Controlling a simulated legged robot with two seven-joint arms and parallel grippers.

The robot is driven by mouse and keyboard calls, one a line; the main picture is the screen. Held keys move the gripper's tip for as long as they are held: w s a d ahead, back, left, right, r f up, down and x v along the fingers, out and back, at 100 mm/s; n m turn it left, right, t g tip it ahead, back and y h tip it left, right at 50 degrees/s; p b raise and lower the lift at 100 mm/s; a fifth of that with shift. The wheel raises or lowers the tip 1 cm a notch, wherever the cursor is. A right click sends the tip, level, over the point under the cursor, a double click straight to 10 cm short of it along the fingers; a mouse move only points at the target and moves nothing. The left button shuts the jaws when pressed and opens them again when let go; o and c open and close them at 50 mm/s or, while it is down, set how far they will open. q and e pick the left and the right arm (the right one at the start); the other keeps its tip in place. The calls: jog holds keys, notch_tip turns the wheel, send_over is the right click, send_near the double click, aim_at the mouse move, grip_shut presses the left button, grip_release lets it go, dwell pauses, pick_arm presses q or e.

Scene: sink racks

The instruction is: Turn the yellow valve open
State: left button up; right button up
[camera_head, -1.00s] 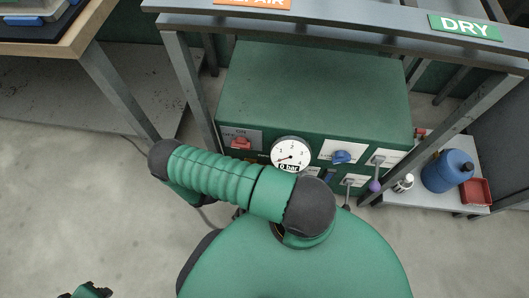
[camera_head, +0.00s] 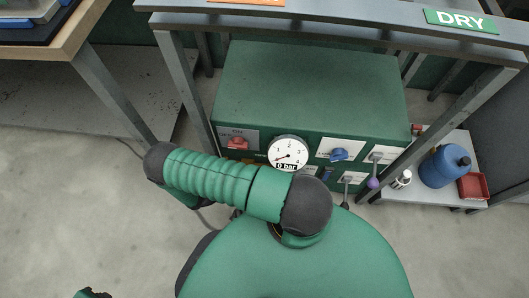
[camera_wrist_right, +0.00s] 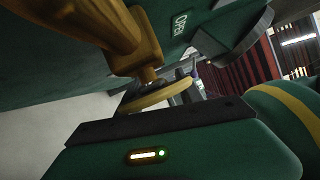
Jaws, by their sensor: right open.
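In the head view, a small green-and-black piece (camera_head: 92,293) at the bottom left edge may be my left gripper, mostly cut off.
A green machine box (camera_head: 310,85) stands under a grey frame, with a gauge (camera_head: 288,153) reading 0 bar, a red switch (camera_head: 238,143) and a blue knob (camera_head: 339,154). A blue jug (camera_head: 444,167) and a red tray (camera_head: 473,186) are at right. Floor at left is clear.

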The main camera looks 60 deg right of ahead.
jog(key=b+v, duration=0.4)
jog(key=v, duration=1.3)
jog(key=shift+d, duration=0.1)
